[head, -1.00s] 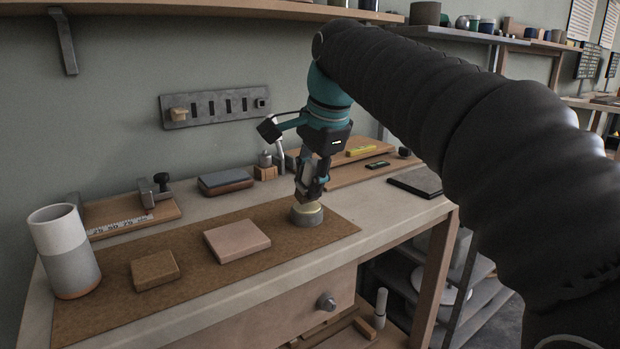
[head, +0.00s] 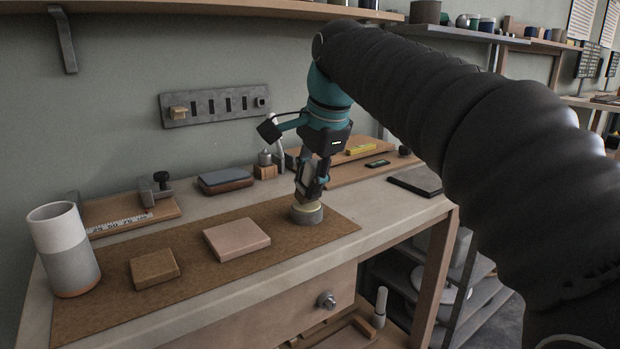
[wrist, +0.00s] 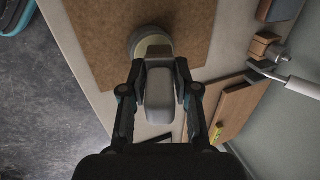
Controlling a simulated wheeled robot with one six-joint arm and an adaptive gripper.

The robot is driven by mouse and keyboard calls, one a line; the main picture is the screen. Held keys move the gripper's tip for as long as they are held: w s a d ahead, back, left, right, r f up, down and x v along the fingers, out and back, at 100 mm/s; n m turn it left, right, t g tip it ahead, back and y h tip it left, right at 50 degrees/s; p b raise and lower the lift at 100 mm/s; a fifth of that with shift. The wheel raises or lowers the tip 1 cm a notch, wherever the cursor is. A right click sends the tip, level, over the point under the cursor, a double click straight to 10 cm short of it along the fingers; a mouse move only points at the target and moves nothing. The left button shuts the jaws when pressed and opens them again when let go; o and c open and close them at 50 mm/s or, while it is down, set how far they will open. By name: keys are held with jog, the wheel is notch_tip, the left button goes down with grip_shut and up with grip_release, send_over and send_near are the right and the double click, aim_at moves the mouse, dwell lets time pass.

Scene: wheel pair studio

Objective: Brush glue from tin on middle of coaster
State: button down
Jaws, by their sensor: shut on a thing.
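The tin (head: 307,216) is a low round grey pot with a pale yellowish top, on the right part of the brown mat. My gripper (head: 311,190) points down right over it, shut on a grey-handled thing, apparently the brush (wrist: 159,88). Its lower end is over or in the tin; bristles and exact contact are hidden. The tin shows partly behind the brush in the wrist view (wrist: 148,42). A flat pinkish square (head: 237,238) and a smaller brown square block (head: 154,268) lie on the mat, left of the tin. I cannot tell for certain which is the coaster.
The brown mat (head: 200,290) lies along the bench front. A tall white and grey cup (head: 66,250) stands at its left end. A clamp board (head: 130,213), a grey-topped block (head: 225,180) and a wooden board (head: 345,172) line the back.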

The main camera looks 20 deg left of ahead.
aim_at(310, 159)
jog(key=shift+f, duration=0.3)
dwell(0.7)
jog(key=shift+r, duration=0.1)
notch_tip(310, 159, up, 3)
jog(key=shift+f+p, duration=0.2)
jog(key=shift+p, duration=1.05)
jog(key=shift+r, duration=2.1)
jog(key=shift+d, duration=0.1)
